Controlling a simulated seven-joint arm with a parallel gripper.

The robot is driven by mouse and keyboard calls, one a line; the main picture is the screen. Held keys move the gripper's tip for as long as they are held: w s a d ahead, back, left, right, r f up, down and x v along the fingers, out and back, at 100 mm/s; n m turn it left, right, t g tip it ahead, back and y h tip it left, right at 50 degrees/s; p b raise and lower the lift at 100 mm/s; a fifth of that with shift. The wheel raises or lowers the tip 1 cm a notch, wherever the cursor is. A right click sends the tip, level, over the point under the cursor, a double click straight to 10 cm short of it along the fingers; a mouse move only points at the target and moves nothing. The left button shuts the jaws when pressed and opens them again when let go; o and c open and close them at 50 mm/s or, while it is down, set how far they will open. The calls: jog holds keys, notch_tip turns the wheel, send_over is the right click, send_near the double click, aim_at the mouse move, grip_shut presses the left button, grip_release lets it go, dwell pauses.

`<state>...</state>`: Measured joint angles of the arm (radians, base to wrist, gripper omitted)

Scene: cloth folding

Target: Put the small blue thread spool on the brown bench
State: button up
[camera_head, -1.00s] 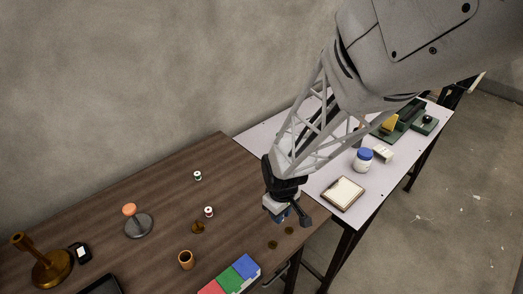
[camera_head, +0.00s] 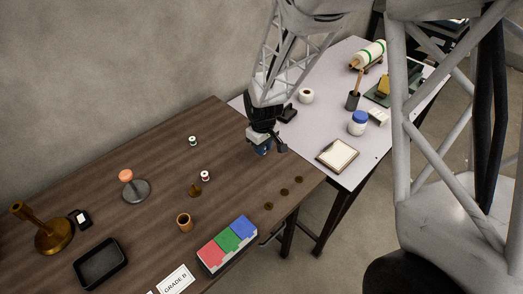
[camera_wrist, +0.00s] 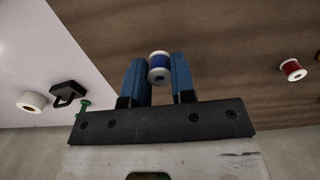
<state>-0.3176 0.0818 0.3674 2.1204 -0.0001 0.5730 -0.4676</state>
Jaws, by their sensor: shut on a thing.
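The small blue thread spool (camera_wrist: 159,68) has white ends and sits between the blue fingers of my gripper (camera_wrist: 157,78) in the wrist view. The fingers are shut on it. In the head view my gripper (camera_head: 263,150) is over the right end of the brown bench (camera_head: 225,125), near the edge facing the white table. The spool cannot be made out clearly there, as the fingers are blue too. The brown bench top (camera_wrist: 230,75) shows behind the fingers in the wrist view. The height of the spool above it is hard to tell.
A red-thread spool (camera_head: 205,176) and a green-thread spool (camera_head: 193,141) stand on the bench, left of my gripper. Several brass discs (camera_head: 284,192) lie near the front right edge. A tricolour box (camera_head: 228,243) is at the front. The white table (camera_head: 320,110) adjoins at right.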

jog(key=shift+w+a, duration=0.2)
jog(key=shift+w, duration=0.5)
jog(key=shift+f, duration=0.1)
jog(key=shift+f, duration=1.7)
jog(key=shift+f, duration=0.15)
jog(key=o, duration=0.9)
notch_tip(320, 180, up, 12)
jog(key=shift+r, duration=0.2)
